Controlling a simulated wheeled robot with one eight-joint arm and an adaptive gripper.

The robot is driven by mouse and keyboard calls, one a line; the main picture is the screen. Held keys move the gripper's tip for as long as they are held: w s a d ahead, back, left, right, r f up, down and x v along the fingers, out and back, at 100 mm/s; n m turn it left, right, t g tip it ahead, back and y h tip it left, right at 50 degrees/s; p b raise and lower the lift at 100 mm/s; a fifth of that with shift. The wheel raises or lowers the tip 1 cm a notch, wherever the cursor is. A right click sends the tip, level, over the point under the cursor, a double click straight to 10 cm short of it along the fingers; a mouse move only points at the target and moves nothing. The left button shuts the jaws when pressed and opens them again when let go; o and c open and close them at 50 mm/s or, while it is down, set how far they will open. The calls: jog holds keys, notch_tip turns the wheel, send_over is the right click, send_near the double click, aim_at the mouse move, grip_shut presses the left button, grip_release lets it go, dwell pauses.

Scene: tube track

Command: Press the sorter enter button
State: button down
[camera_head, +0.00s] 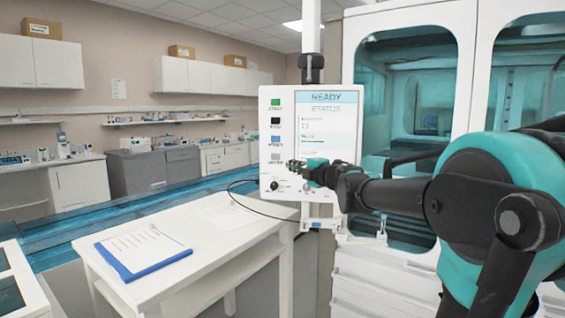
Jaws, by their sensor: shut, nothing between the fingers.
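The sorter panel (267,92) is a white upright box with a lit screen (332,118) reading READY and STATUS. Down its left side are a green button (275,102), a black button (275,122), a blue button (275,141) and a pale grey button (275,157). The small labels are too blurred to tell which is enter. My gripper (297,165) is shut and empty, in front of the panel's lower part, just right of and slightly below the grey button. I cannot tell whether it touches the panel.
A dark knob (274,185) sits low on the panel, with a black cable. A white table (210,258) with a blue clipboard (145,250) stands in front at left. Glass-doored cabinets (405,90) are at right. A long blue-topped surface (130,208) runs behind the table.

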send_near(273, 157)
jog(key=w+a, duration=0.1)
jog(key=a, duration=0.3)
jog(key=w, duration=0.2)
jog(key=shift+w+d, duration=0.25)
jog(key=shift+w, duration=0.05)
jog(key=shift+w+d, duration=0.1)
jog(key=shift+w, duration=0.55)
